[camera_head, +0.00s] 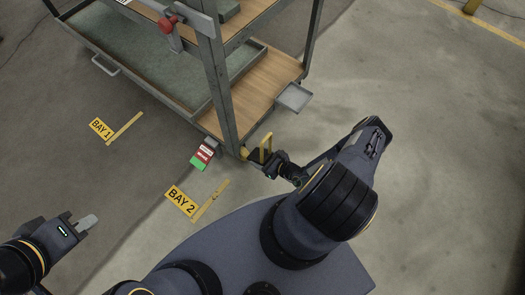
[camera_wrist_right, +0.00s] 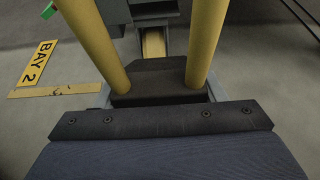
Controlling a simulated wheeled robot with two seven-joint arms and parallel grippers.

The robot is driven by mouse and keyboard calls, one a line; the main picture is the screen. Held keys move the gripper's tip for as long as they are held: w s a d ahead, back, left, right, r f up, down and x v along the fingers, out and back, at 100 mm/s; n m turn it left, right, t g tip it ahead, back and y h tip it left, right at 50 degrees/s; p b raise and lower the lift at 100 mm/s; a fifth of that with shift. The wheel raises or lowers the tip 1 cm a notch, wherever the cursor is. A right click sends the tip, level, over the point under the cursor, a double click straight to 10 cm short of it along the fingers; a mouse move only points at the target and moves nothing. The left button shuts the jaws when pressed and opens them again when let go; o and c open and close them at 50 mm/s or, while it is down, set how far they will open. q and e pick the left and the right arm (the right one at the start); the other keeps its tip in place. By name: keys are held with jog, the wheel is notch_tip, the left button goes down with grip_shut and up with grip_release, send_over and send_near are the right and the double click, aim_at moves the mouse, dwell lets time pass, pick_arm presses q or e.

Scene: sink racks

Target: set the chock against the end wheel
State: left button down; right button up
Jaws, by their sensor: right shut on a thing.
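The chock (camera_wrist_right: 158,80) is a black block with a yellow handle (camera_head: 266,143), which shows as two thick posts in the right wrist view. My right gripper (camera_head: 264,159) is shut on the chock at the near corner of the rack cart. The end wheel (camera_wrist_right: 153,42) is yellowish and sits under a grey bracket straight beyond the chock; part of it shows in the head view (camera_head: 244,152). The chock lies low, close in front of the wheel; I cannot tell whether they touch. My left gripper (camera_head: 87,222) is at the lower left, away from everything; its finger opening is unclear.
The rack cart (camera_head: 220,85) has wooden shelves, a green-lined tray and grey posts. A red-white-green tag (camera_head: 203,154) hangs at its lower corner. Yellow floor signs BAY 1 (camera_head: 102,129) and BAY 2 (camera_head: 182,201) lie left. Floor to the right is clear.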

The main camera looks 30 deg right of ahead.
dwell(0.4)
jog(key=shift+w+f+b, duration=0.15)
jog(key=shift+f+b, duration=3.95)
jog(key=shift+f, duration=0.75)
jog(key=shift+w+a+r, duration=0.1)
jog(key=shift+w+a, duration=0.05)
jog(key=shift+w, duration=0.15)
jog(key=shift+w+a, duration=0.3)
jog(key=shift+w, duration=0.45)
jog(key=shift+w+a, duration=0.3)
jog(key=shift+w, duration=0.45)
